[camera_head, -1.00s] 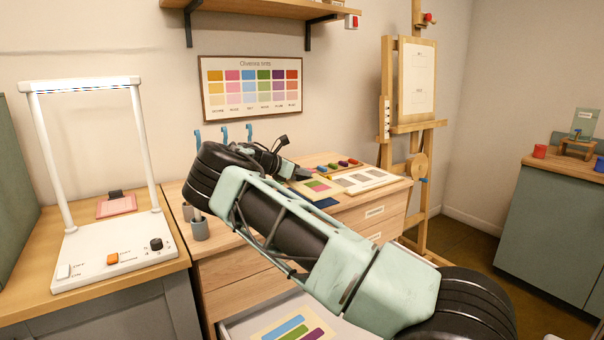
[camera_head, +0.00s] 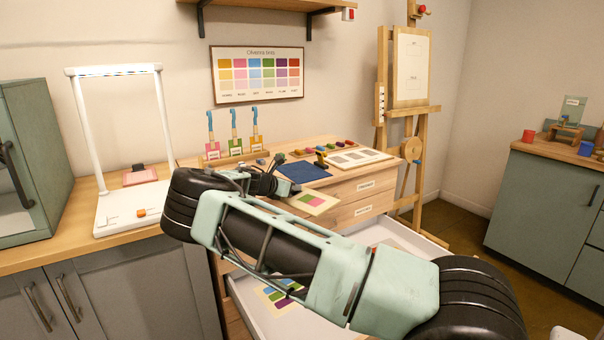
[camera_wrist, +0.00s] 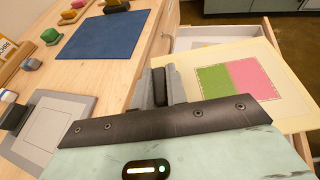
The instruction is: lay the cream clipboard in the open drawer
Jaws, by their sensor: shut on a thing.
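My gripper (camera_wrist: 163,88) is shut on the cream clipboard (camera_wrist: 272,90), a pale board with a green and pink sheet. In the head view the clipboard (camera_head: 314,203) is tilted, out past the front edge of the cabinet top, with my gripper (camera_head: 287,186) at its upper left. The open drawer (camera_head: 424,238) is below, its middle hidden by my arm. In the wrist view part of the drawer (camera_wrist: 222,31) shows beyond the clipboard. A card with coloured stripes (camera_head: 272,298) lies inside the drawer's left part.
A blue mat (camera_wrist: 103,35), a grey board (camera_wrist: 45,130) and several small coloured blocks are on the cabinet top. Brushes in holders (camera_head: 235,138) stand at its back. A white frame stand (camera_head: 115,215) is on the left counter. An easel (camera_head: 415,120) stands behind right.

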